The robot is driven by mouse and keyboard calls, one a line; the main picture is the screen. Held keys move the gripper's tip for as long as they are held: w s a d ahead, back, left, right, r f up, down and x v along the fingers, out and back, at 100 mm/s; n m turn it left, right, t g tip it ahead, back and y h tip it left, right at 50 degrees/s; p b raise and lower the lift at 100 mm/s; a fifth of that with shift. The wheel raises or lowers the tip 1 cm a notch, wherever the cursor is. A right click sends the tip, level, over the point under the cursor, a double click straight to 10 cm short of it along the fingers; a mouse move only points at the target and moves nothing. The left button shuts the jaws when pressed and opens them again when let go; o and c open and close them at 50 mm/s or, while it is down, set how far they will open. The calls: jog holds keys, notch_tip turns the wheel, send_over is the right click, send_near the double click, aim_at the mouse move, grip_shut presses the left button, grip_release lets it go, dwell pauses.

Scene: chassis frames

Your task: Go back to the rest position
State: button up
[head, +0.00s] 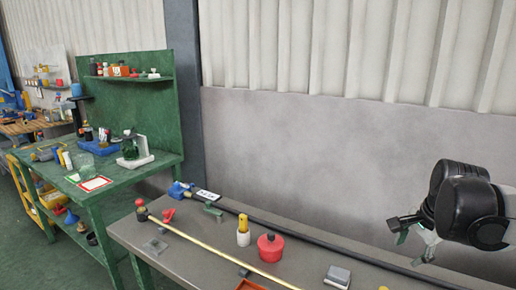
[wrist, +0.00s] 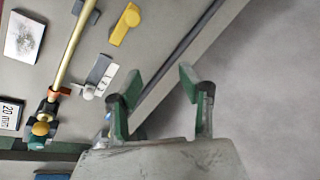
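My gripper (head: 414,242) is at the right of the head view, above the far right part of the grey table (head: 150,236) and near the wall. In the wrist view my gripper (wrist: 158,78) has its two green-padded fingers spread apart with nothing between them. Past the fingers lie the table's edge and a dark rod (wrist: 188,42). They look apart from the fingers, though the exact gap is hard to tell.
On the table are a brass rod (head: 215,249), a red pot (head: 271,247), a yellow bottle (head: 243,232) and a small grey box (head: 338,275). A green workbench (head: 122,180) stands at left. The wall (head: 300,150) runs behind. The air above the table's middle is clear.

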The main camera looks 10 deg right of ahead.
jog(key=s+a+r+n+t, duration=0.1)
jog(key=s+a+n, duration=0.3)
jog(key=a+n, duration=0.4)
jog(key=s+a+n+t, duration=0.2)
jog(key=s+a+n, duration=0.2)
jog(key=a+n, duration=0.4)
jog(key=a, duration=0.7)
jog(key=shift+s+r+t+y+p, duration=0.15)
jog(key=shift+r+t+y+p, duration=0.15)
jog(key=shift+r+y, duration=0.1)
